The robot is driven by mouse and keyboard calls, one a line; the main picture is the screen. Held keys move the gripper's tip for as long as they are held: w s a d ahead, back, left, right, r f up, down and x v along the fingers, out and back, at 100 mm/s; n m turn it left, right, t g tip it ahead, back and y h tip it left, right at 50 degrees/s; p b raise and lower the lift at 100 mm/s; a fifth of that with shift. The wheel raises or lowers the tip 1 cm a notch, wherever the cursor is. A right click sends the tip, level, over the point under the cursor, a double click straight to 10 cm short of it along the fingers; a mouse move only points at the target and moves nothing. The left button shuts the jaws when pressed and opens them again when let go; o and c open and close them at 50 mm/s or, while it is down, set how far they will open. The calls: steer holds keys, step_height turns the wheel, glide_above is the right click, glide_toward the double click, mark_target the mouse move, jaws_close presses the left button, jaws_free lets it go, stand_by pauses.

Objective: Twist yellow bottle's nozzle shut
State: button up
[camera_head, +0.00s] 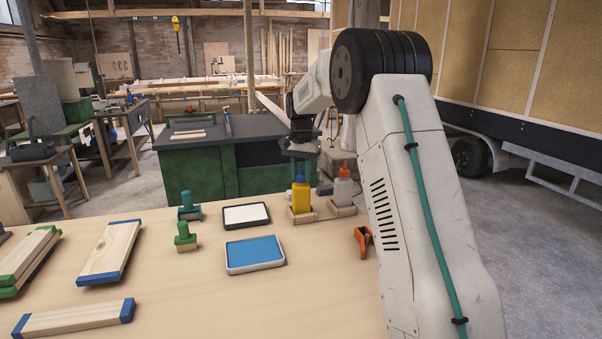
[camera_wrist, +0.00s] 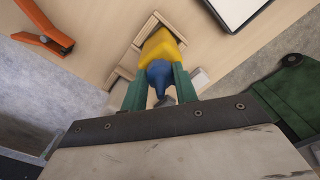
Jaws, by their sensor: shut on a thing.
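The yellow bottle (camera_head: 301,197) stands upright in a small wooden holder (camera_head: 300,217) near the far right edge of the table. Its blue nozzle (camera_head: 299,173) shows on top. In the wrist view the yellow bottle (camera_wrist: 160,50) sits in its holder with the blue nozzle (camera_wrist: 159,75) pointing towards the camera. My gripper (camera_wrist: 159,86) has its two green fingers on either side of the blue nozzle, shut on it. In the head view my gripper (camera_head: 301,160) comes down from above the bottle. The exact turn of the nozzle cannot be told.
A white bottle with an orange tip (camera_head: 343,188) stands in a holder just right. An orange clamp (camera_head: 363,241) lies near my arm. The front middle tabletop is clear.

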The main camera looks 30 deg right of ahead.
steer(key=o, duration=1)
steer(key=shift+r, duration=3.9)
